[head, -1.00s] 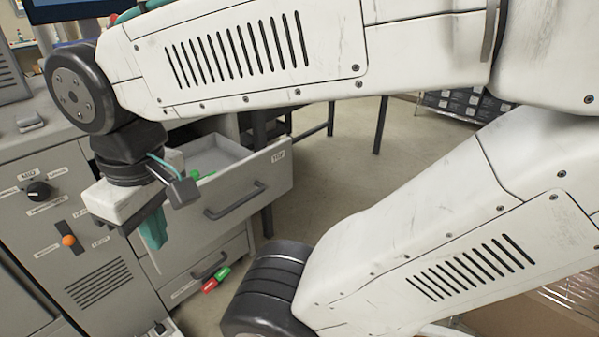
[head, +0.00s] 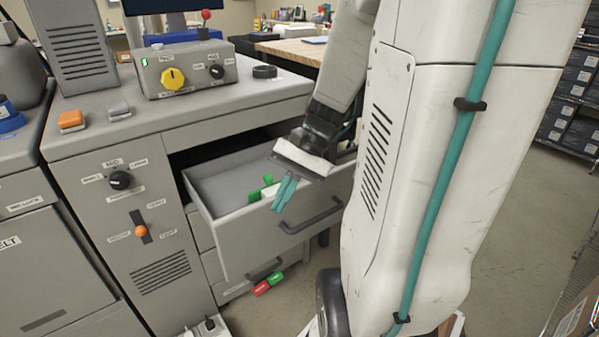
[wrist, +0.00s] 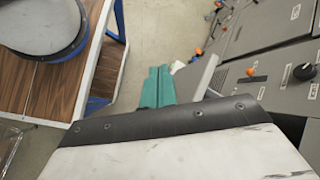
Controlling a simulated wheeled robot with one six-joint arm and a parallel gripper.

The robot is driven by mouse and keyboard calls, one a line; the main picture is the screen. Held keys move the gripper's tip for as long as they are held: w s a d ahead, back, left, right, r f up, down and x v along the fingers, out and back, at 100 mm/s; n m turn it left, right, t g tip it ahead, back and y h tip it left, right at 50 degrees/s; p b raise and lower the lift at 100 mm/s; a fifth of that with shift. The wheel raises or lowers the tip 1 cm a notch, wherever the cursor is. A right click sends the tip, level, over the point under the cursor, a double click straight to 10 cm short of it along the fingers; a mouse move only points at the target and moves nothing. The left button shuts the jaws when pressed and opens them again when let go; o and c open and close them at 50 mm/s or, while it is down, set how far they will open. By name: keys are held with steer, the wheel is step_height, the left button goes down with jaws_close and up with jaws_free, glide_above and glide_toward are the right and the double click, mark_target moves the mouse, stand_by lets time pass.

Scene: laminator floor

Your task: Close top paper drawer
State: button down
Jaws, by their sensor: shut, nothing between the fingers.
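The top paper drawer (head: 262,243) is a grey drawer pulled out of the machine's cabinet in the head view. Its inside shows, with a green item (head: 262,189) near the front wall. Its dark bar handle (head: 311,216) is on the front panel. My gripper (head: 284,193) has teal fingers, shut and empty, pointing down at the drawer's front edge; whether they touch it, I cannot tell. In the wrist view the shut fingers (wrist: 157,88) show past the white gripper housing, with a grey panel edge close by. My arm hides the drawer's right end.
Lower drawers sit below, one with a dark handle (head: 264,269). Red and green items (head: 268,284) show beside it. A control box (head: 186,70) stands on the cabinet top. The wrist view shows a wood-topped table (wrist: 38,95) with a round grey object (wrist: 42,25).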

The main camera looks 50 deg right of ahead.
steer(key=s+d+f+m+t+h, duration=0.1)
steer(key=s+d+f+m+t, duration=0.1)
steer(key=d+f+m+t, duration=0.5)
steer(key=s+d+f+m+t+h, duration=0.25)
steer(key=d+m, duration=0.35)
steer(key=d, duration=0.4)
steer(key=s+d+f+m+t, duration=0.35)
steer(key=d+m+t, duration=0.25)
steer(key=d, duration=0.3)
steer(key=s+d+f+m+t+h, duration=0.1)
steer(key=s+d+f+m+h, duration=0.55)
steer(key=s+m+h, duration=0.2)
steer(key=x, duration=1.3)
steer(key=shift+w+r+h, duration=0.2)
steer(key=shift+w+h, duration=0.1)
steer(key=shift+w, duration=0.1)
steer(key=shift+n, duration=0.25)
